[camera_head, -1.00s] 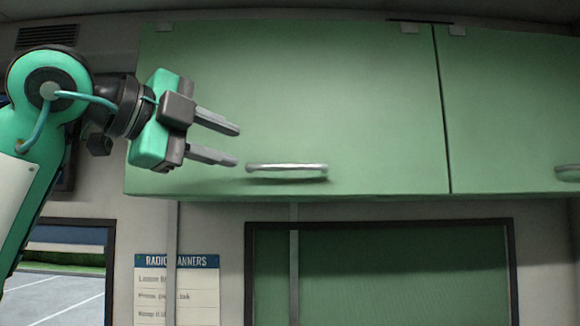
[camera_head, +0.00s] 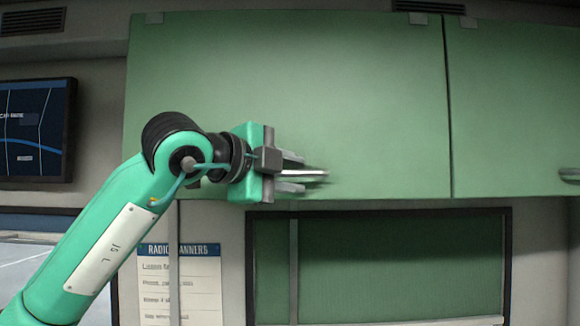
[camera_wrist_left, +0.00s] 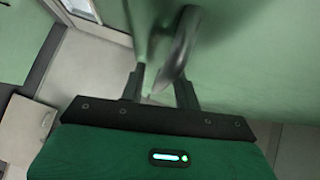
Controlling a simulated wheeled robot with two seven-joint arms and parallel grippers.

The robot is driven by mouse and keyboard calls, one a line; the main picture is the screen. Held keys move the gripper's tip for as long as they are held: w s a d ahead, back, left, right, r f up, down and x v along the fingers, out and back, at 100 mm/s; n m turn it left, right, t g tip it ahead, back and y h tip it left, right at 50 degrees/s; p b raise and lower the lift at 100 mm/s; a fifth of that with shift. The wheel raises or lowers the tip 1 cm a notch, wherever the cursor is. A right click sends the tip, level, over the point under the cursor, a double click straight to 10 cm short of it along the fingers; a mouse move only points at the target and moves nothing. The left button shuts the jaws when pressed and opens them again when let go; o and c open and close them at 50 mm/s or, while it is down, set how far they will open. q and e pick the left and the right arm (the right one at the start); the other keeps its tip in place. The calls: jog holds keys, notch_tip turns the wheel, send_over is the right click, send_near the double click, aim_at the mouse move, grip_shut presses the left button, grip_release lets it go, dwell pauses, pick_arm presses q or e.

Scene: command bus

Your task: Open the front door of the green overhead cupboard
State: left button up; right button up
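The green overhead cupboard's front door (camera_head: 300,90) is shut, flush with its neighbour. Its silver bar handle (camera_head: 312,173) is near the door's lower edge. My left gripper (camera_head: 298,173) is at the handle, with one finger above and one below the bar. In the left wrist view the handle (camera_wrist_left: 178,50) runs between the two spread fingers (camera_wrist_left: 160,88). The fingers look open, with gaps beside the bar. My left arm and gripper hide the handle's left part in the head view. My right gripper is not in view.
A second green cupboard door (camera_head: 515,100) with its own handle is on the right. Below are a dark-framed green panel (camera_head: 380,265) and a paper notice (camera_head: 180,285). A wall screen (camera_head: 38,130) hangs at the left.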

pick_arm(q)
grip_shut()
